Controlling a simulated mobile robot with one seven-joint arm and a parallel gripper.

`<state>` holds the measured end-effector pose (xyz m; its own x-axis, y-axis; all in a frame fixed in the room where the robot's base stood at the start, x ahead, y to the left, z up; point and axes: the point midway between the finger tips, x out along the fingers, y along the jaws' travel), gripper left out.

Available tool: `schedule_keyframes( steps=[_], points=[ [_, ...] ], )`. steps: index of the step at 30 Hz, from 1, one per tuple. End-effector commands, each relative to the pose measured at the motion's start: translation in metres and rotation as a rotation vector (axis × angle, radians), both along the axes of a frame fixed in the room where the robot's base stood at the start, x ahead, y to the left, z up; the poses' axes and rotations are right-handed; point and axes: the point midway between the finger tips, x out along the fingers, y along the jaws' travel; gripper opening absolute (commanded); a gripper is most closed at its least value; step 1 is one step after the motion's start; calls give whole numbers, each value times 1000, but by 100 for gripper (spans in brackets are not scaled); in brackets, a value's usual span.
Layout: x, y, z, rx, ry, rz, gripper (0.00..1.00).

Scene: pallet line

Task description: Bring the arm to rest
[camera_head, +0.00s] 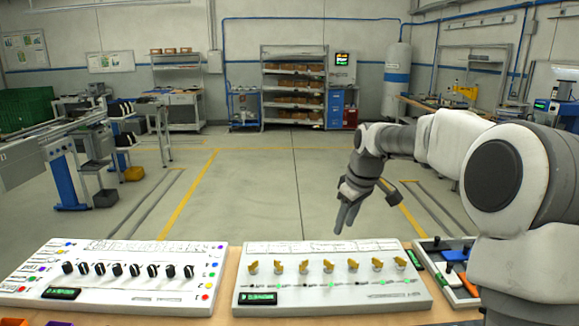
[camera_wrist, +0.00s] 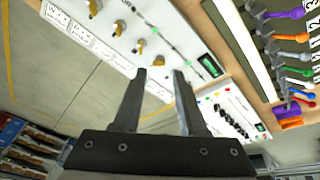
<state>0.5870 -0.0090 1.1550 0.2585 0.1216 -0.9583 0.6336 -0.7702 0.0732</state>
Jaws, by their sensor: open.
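My arm (camera_head: 450,145) reaches in from the right in the head view, bent, with its hand pointing down. My gripper (camera_head: 345,215) hangs above and beyond the far edge of the right-hand white panel, apart from it. In the wrist view my gripper (camera_wrist: 168,75) shows two dark fingers spread apart with nothing between them. The white panel with brass-coloured switches (camera_head: 330,298) lies on the bench below. It also shows in the wrist view (camera_wrist: 180,50).
A white panel with black knobs (camera_head: 120,290) lies on the left of the bench. A grey tray (camera_head: 428,246) with blue and orange-handled items is beside my arm. Shelves (camera_head: 293,60) stand far back. The floor (camera_head: 255,190) ahead is clear.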

Motion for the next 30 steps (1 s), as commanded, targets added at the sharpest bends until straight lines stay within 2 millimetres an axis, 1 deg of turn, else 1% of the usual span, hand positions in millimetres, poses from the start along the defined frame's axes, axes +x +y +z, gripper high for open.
schedule_keyframes(
  steps=[1, 5, 6, 11, 15, 20, 21, 23, 27, 30],
  points=[
    [-15, 5, 10, -20, -4, -22, 41],
    [-54, 12, 28, -52, -11, -101, 41],
    [-66, 13, 33, -60, -15, -128, 41],
    [-116, 16, 50, -71, -36, -240, 41],
    [-162, 15, 59, -58, -61, -344, 41],
    [-214, 13, 63, -17, -90, -465, 41],
    [-227, 13, 62, -3, -97, -494, 41],
    [-246, 12, 61, 18, -111, -532, 41],
    [-287, 11, 54, 57, -142, -591, 41],
    [-310, 10, 46, 88, -160, -628, 41]
  ],
)
